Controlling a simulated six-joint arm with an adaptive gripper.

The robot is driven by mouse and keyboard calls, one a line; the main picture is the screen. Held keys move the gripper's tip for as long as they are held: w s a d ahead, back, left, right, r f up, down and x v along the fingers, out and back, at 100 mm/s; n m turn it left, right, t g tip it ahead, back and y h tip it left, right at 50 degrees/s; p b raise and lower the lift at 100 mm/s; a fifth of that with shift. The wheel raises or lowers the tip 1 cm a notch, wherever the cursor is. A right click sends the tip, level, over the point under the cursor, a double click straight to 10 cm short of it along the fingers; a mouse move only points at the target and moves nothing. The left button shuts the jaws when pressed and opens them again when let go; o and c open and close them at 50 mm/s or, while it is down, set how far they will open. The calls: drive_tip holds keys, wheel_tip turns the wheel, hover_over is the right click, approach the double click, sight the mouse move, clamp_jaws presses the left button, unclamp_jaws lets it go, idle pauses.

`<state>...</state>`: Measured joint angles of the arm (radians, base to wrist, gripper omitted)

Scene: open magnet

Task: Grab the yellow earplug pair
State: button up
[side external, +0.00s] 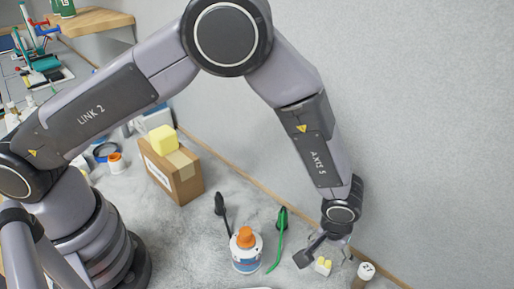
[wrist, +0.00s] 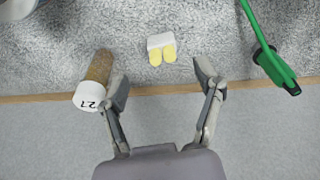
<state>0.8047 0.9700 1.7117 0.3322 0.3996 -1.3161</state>
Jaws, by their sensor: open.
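The yellow earplug pair (wrist: 162,53) shows in the wrist view as two small yellow ends with a white part behind them, lying on the grey speckled surface. It also shows in the side view (side external: 323,266), next to my gripper. My gripper (wrist: 162,82) is open and empty in the wrist view. Its two fingers are spread wide, and the earplugs lie ahead of the gap between the fingertips, apart from both. In the side view my gripper (side external: 322,252) is low over the surface, and a dark finger partly crowds the view of the earplugs.
A brown vial with a white cap marked 27 (wrist: 90,92) lies close beside the left finger. A green tool (wrist: 269,50) is on the right. A white bottle with an orange cap (side external: 246,253) and a cardboard box (side external: 172,172) stand left. The wall is close behind.

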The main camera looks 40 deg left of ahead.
sight(325, 261)
drive_tip(key=f, duration=0.5)
drive_tip(key=shift+w+a+f, duration=0.2)
drive_tip(key=shift+w, duration=0.15)
drive_tip(key=c, duration=0.8)
